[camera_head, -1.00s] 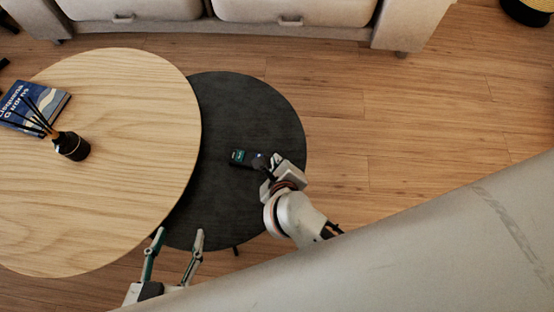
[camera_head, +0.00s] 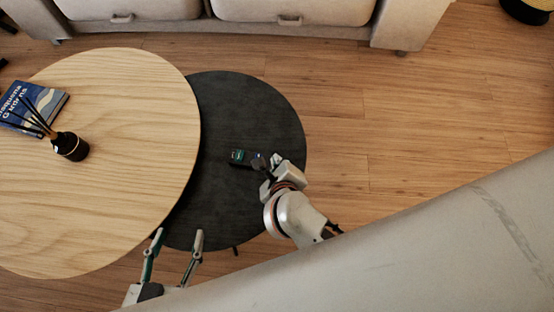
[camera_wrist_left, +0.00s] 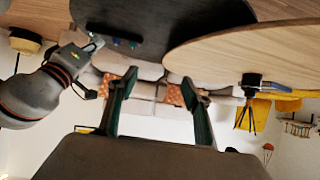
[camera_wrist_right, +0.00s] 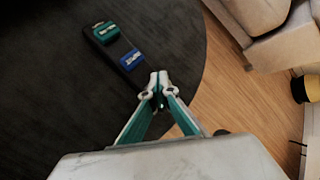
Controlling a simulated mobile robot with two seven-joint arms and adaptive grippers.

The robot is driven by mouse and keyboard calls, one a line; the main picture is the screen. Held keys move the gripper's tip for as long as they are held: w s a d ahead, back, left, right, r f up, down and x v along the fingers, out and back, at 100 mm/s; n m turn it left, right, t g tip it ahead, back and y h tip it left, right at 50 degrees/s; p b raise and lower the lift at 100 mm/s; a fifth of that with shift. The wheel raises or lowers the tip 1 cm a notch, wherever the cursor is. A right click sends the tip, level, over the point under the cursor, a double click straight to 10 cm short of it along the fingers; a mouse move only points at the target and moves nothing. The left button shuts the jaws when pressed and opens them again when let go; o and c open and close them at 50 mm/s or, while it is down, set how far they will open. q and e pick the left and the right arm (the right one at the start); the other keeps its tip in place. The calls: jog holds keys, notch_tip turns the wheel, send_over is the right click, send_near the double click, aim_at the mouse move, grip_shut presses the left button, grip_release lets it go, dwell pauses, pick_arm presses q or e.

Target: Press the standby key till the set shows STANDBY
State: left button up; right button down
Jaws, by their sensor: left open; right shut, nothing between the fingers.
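The set (camera_head: 240,157) is a small black bar lying on the dark round table. In the right wrist view the set (camera_wrist_right: 117,46) carries a green labelled block (camera_wrist_right: 106,32) and a blue labelled block (camera_wrist_right: 131,59); their lettering is too small to read. My right gripper (camera_head: 264,165) is shut and empty, with its fingertips (camera_wrist_right: 159,90) at the near end of the set, past the blue block. They hide that end, and I cannot tell whether they touch it. My left gripper (camera_head: 177,238) is open and empty near the table's front edge; it also shows in the left wrist view (camera_wrist_left: 159,84).
The dark table (camera_head: 225,205) is otherwise bare. A light wooden table (camera_head: 110,200) overlaps its left side, with a reed diffuser (camera_head: 70,147) and a blue book (camera_head: 35,105). A sofa (camera_head: 230,12) stands behind. A large pale surface fills the lower right.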

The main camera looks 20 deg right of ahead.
jog(key=shift+r+p, duration=0.65)
jog(key=shift+r, duration=0.3)
pick_arm(q)
jog(key=shift+w+r, duration=0.3)
jog(key=shift+r, duration=0.35)
pick_arm(e)
jog(key=shift+r, duration=0.2)
jog(key=shift+r, duration=0.1)
jog(key=shift+w+r+p, duration=0.1)
jog(key=shift+r+p, duration=1.3)
jog(key=shift+r, duration=0.3)
pick_arm(q)
jog(key=w+r+t+p, duration=0.1)
jog(key=w+r, duration=0.2)
jog(key=r, duration=0.4)
jog(key=shift+r+t, duration=0.3)
jog(key=shift+t, duration=0.1)
pick_arm(e)
jog(key=shift+r, duration=0.75)
pick_arm(q)
jog(key=shift+w, duration=0.15)
